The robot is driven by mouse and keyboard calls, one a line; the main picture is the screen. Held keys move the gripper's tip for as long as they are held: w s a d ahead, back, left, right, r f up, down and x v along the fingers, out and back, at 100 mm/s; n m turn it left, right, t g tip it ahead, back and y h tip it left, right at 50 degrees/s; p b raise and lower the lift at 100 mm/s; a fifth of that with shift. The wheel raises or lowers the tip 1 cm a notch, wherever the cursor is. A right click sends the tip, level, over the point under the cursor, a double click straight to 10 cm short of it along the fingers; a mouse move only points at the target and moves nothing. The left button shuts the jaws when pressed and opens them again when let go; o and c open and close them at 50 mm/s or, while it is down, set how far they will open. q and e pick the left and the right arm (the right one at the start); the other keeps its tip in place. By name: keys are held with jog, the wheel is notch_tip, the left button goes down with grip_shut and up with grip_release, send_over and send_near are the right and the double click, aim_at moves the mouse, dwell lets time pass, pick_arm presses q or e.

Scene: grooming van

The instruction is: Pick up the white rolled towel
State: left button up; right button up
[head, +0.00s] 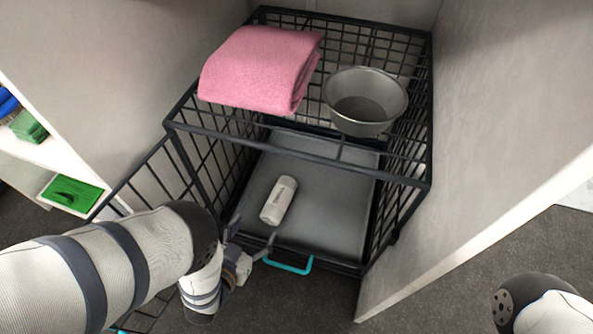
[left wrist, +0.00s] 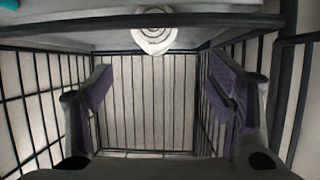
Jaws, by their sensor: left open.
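The white rolled towel (head: 279,200) lies on the grey tray (head: 325,215) inside the black wire crate (head: 300,143). Its round end (left wrist: 153,32) shows at the top middle of the left wrist view, against the tray surface. My left gripper (head: 254,236) is at the crate's open front, just short of the towel, to its lower left. In the left wrist view its two fingers (left wrist: 160,92) stand wide apart with nothing between them. My right gripper is out of view; only part of my right arm shows at the lower right of the head view.
A folded pink towel (head: 262,68) and a metal bowl (head: 365,100) sit on the crate's top. A cyan handle (head: 288,266) is at the tray's front edge. Wire bars and a pale panel (head: 490,150) bound the right. A shelf (head: 45,150) stands left.

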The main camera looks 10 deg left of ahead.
aim_at(272, 207)
pick_arm(q)
jog(key=b+x, duration=0.2)
jog(key=x, duration=0.2)
jog(key=b+x, duration=0.3)
jog(key=x, duration=0.1)
jog(key=r+b+x, duration=0.1)
jog(key=b+x, duration=0.1)
jog(key=x, duration=0.2)
jog(key=shift+w+d+f, duration=0.2)
jog(key=shift+w+d, duration=0.2)
jog(key=shift+w, duration=0.1)
jog(key=c, duration=1.3)
